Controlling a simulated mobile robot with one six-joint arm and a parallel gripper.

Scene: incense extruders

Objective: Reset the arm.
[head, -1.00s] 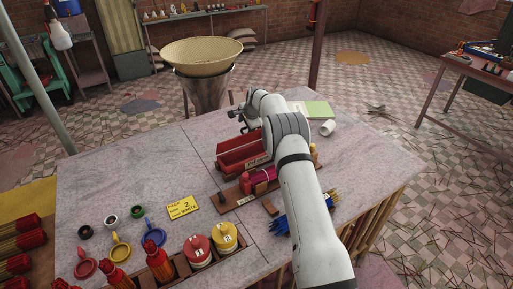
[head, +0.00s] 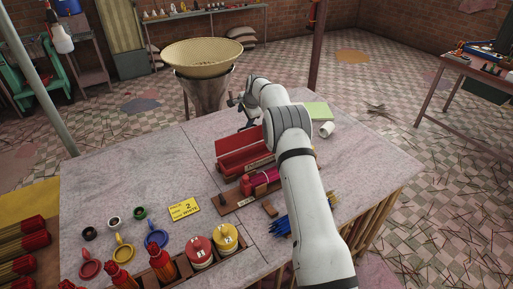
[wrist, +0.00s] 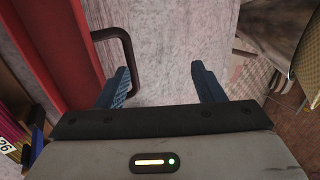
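My arm reaches over the table (head: 120,180) toward its far side. My gripper (head: 240,105) is small and partly seen in the head view, beyond the red box (head: 230,145). In the wrist view my gripper (wrist: 163,85) is open, its two blue fingers apart with nothing between them. The red box (wrist: 60,50) with a dark handle (wrist: 128,60) lies close to the left finger in that view. The bare table top shows beneath the fingers.
A yellow sieve (head: 202,52) on a metal stand is behind the table. Near my arm lie a magenta bundle (head: 266,177), a blue bundle (head: 283,226), a white cup (head: 327,129) and a green book (head: 318,111). The table's left middle is clear.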

